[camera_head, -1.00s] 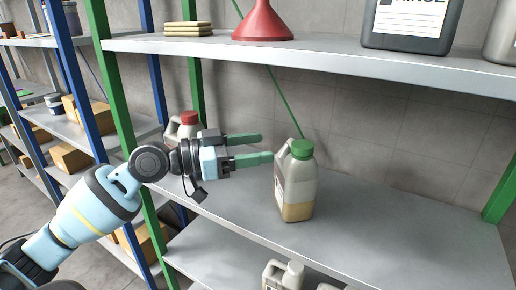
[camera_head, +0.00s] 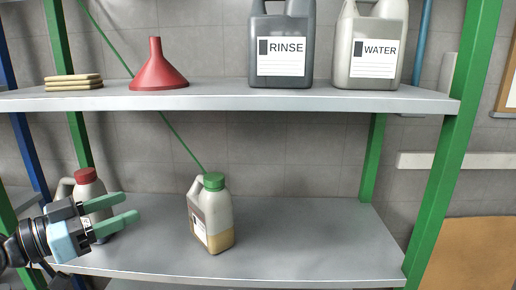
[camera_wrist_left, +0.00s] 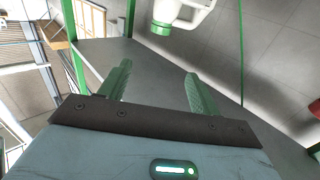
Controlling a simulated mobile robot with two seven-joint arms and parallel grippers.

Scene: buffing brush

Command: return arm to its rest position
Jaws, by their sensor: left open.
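My left gripper (camera_head: 130,209) is at the lower left of the head view, at the front of the lower shelf. Its two green fingers are apart with nothing between them. It is in front of a jug with a red cap (camera_head: 86,176), which it partly hides. A jug with a green cap (camera_head: 211,214) stands upright on the shelf to the right of the fingers, apart from them. In the left wrist view the open fingers (camera_wrist_left: 155,85) show, with a green-capped jug (camera_wrist_left: 183,14) beyond them. My right gripper is not in view.
The upper shelf (camera_head: 200,99) holds a red funnel (camera_head: 158,68), a stack of tan pads (camera_head: 74,82), a grey RINSE jug (camera_head: 282,45) and a white WATER jug (camera_head: 370,45). Green posts (camera_head: 446,150) frame the rack. The lower shelf (camera_head: 310,235) is clear right of the green-capped jug.

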